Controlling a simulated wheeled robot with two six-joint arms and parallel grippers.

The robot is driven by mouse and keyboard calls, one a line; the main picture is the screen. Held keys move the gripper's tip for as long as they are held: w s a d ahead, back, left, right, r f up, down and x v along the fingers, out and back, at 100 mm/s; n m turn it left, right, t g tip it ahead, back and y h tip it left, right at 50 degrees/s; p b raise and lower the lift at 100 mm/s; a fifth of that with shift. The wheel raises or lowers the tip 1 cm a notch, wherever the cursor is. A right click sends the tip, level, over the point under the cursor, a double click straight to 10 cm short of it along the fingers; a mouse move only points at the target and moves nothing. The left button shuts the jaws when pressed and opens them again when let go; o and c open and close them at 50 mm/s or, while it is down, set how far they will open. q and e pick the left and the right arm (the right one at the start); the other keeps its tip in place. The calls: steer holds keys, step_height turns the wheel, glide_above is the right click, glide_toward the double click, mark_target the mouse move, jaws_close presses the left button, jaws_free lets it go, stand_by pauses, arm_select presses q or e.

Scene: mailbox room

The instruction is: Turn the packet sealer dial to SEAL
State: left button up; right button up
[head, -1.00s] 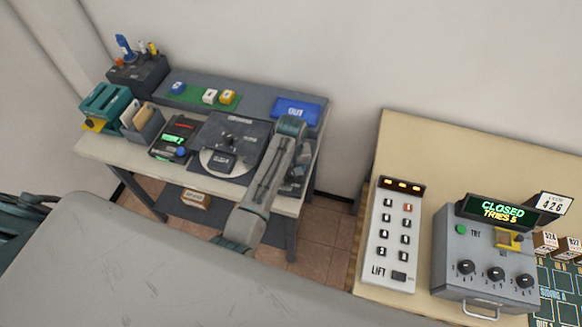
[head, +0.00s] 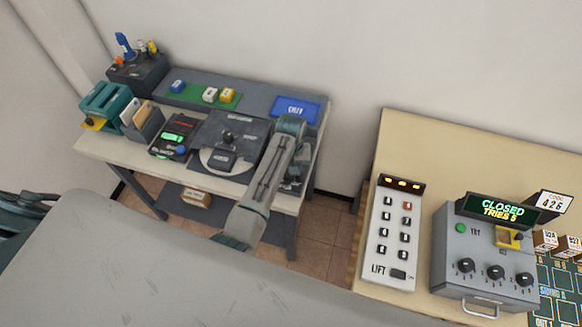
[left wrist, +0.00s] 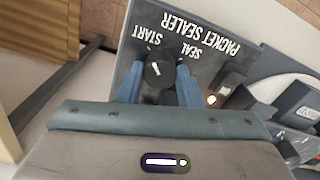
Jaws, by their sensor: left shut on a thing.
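In the left wrist view the packet sealer panel (left wrist: 215,62) is dark grey with white lettering, which appears upside down. Its round black dial (left wrist: 160,70) has a white pointer line that leans toward the START label (left wrist: 148,38). The SEAL label (left wrist: 190,52) is to the right of it in this picture. My left gripper (left wrist: 160,88) is shut on the dial, with one blue finger on each side. My right gripper is not in view.
Left of my arm on the table (head: 110,152) are a round-plate machine (head: 232,135) and a black device with a green display (head: 175,137). A beige table (head: 400,130) with a keypad and a dial box stands at right.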

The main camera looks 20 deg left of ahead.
arm_select(q)
steer(key=m, duration=0.9)
steer(key=shift+m, duration=0.4)
steer(key=m, duration=0.4)
steer(key=shift+r+m, duration=0.1)
steer(key=shift+m, duration=2.2)
steer(key=o, duration=1)
steer(key=shift+r, duration=0.15)
steer(key=shift+w, duration=0.1)
